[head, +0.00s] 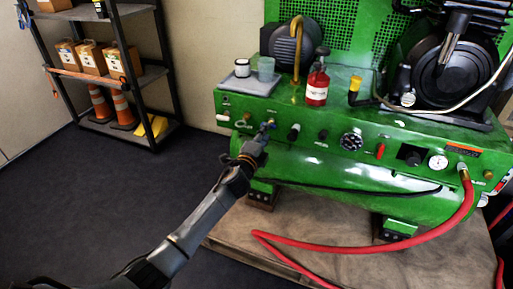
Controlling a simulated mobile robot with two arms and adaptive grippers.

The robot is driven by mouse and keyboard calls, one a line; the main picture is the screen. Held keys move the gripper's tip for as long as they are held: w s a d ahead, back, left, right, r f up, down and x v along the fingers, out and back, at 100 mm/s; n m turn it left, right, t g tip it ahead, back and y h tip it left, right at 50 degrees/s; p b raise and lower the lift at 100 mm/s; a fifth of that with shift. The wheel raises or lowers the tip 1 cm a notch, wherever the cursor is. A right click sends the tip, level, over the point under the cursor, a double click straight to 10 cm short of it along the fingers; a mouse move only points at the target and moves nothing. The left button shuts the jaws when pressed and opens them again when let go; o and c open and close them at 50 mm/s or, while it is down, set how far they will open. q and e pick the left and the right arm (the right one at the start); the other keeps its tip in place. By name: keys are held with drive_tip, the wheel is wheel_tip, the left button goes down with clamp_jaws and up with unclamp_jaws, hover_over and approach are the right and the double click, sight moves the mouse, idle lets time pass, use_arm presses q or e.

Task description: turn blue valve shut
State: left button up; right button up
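My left arm reaches in from the bottom left to the front panel of the green machine (335,170). My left gripper (262,134) is at the panel's left part, right at a small valve with a bluish handle (269,123). The gripper's tips overlap the valve in the picture, and the valve is small and partly hidden. I cannot tell whether the fingers touch it or are closed on it. My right gripper is out of view.
A red bottle (317,88), a clear cup (266,68) and a small jar (242,68) stand on the machine. A red hose (400,245) runs from the panel's right end over the brown mat (235,240). A shelf (150,75) with boxes and cones stands at left. The dark floor between is clear.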

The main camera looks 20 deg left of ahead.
use_arm(q)
drive_tip(key=s, duration=0.9)
drive_tip(key=shift+a, duration=0.15)
drive_tip(key=shift+s, duration=0.1)
